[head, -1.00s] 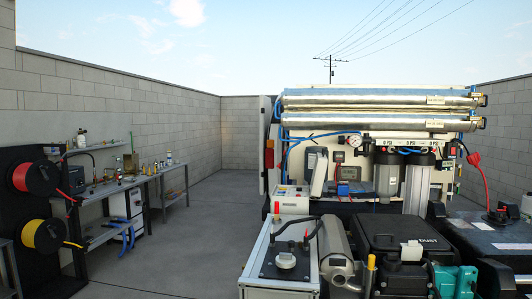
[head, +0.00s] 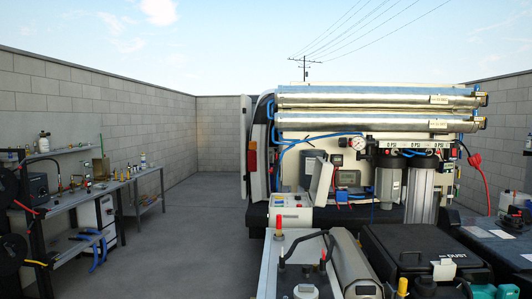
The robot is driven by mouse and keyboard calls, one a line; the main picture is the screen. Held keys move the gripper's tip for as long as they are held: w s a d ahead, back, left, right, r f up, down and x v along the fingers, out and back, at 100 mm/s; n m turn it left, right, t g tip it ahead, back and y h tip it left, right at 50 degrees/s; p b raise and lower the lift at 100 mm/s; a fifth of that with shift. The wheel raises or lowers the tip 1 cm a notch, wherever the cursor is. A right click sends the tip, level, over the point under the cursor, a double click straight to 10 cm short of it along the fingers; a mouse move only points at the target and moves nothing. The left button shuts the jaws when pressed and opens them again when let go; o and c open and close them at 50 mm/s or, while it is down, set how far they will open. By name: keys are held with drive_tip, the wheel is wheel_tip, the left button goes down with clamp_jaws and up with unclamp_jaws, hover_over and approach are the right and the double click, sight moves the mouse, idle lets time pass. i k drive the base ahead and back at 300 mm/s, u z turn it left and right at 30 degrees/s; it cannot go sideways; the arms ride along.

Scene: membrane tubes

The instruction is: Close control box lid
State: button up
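The hinge is too small to make out. My gripper is not in view, so its place relative to the lid and its opening do not show.
A frame with a grey motor-like cylinder (head: 352,262) and a black case (head: 425,245) stand in front of the box. Long silver tubes (head: 375,98) lie above the filter housings (head: 389,180). A workbench (head: 80,192) is at left, with clear floor (head: 185,240) between.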

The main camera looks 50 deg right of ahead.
sight(324, 168)
drive_tip(key=u, duration=0.05)
drive_tip(key=i, duration=1.3)
drive_tip(key=z, duration=0.65)
drive_tip(key=i, duration=0.7)
drive_tip(key=z, duration=0.65)
